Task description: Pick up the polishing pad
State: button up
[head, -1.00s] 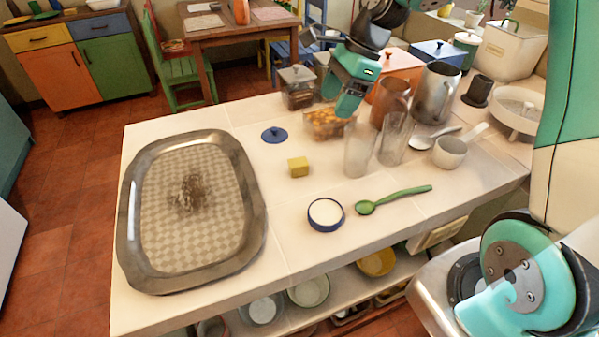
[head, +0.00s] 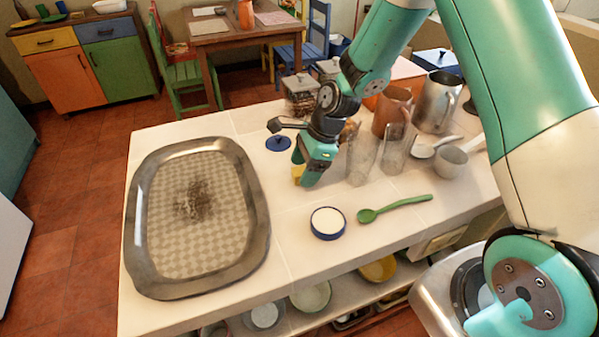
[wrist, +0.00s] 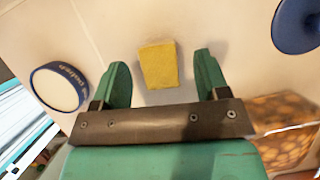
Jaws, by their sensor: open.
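The polishing pad appears to be the small yellow block (head: 297,174) on the pale countertop, partly hidden behind my gripper in the head view. In the wrist view the yellow block (wrist: 158,66) lies between and just beyond my two green fingers, with gaps on both sides. My gripper (head: 304,171) is open and empty above it, pointing down; it also shows in the wrist view (wrist: 161,64). I cannot tell how high the fingertips are above the counter.
A round blue-rimmed tin with a white top (head: 328,223) and a green spoon (head: 395,208) lie in front. A blue lid (head: 278,143) is behind. Clear glasses (head: 361,163) stand close on the right. A large metal tray (head: 258,215) with a dark smudge fills the left.

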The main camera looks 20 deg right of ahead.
jog(key=shift+a+f, duration=0.15)
jog(key=shift+f, duration=0.35)
jog(key=c, duration=1)
jog(key=shift+r, duration=0.15)
notch_tip(320, 180, up, 20)
jog(key=shift+b, duration=0.4)
